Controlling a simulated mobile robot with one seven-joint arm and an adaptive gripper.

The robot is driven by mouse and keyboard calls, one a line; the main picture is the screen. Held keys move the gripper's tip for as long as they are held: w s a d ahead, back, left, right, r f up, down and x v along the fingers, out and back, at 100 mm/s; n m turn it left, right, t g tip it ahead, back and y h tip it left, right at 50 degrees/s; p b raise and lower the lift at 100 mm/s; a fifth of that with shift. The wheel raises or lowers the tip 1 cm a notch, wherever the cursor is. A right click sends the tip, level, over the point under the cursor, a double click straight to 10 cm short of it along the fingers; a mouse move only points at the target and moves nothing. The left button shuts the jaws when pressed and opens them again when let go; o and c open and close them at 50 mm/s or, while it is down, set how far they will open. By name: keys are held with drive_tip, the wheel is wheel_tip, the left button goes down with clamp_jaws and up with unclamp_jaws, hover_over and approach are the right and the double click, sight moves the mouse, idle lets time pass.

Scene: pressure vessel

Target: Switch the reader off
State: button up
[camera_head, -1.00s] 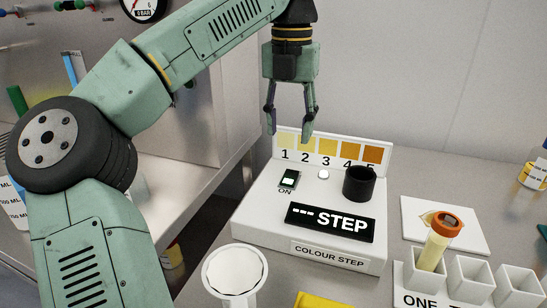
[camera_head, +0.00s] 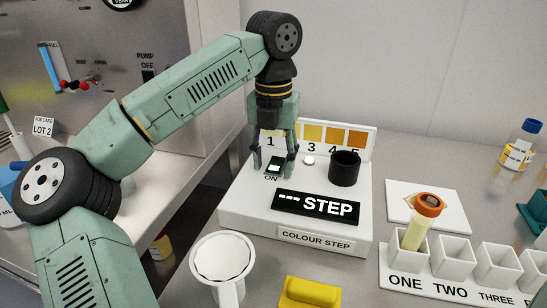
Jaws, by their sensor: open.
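The reader is a white box (camera_head: 240,205) labelled COLOUR STEP, with a black display (camera_head: 316,206) showing dashes and STEP. Its small switch (camera_head: 273,167), marked ON below, has a pale lit rocker in a dark frame at the top left of the box. My gripper (camera_head: 274,168) points down with its fingers open and empty, one on either side of the switch as seen from this camera. Whether the fingertips touch the box is hard to tell. The gripper hides part of the colour scale (camera_head: 334,137) behind it. A black round well (camera_head: 345,169) and a white button (camera_head: 308,160) lie to the right.
An orange-capped tube (camera_head: 414,234) stands in the first cup of a white rack (camera_head: 440,283) at right. A white pad (camera_head: 450,204) lies behind it. A white handled cup (camera_head: 222,261) and a yellow block (camera_head: 309,293) are in front of the reader.

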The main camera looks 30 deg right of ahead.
drive_tip(key=shift+c, duration=0.5)
clamp_jaws()
drive_tip(key=shift+r+p, duration=0.3)
drive_tip(key=shift+p, duration=0.35)
drive_tip(key=p, duration=0.1)
drive_tip(key=g+y+p, duration=0.1)
drive_tip(key=shift+w+d+r+p, duration=0.15)
drive_tip(key=shift+d+r+p, duration=0.1)
drive_tip(key=shift+p, duration=0.15)
drive_tip(key=shift+f+g+y+p, duration=0.1)
drive_tip(key=shift+g+y+p, duration=0.35)
drive_tip(key=shift+p, duration=0.55)
drive_tip(key=shift+w+f, duration=0.1)
drive_tip(key=shift+f, duration=0.15)
drive_tip(key=shift+o, duration=0.5)
unclamp_jaws()
drive_tip(key=shift+r, duration=0.1)
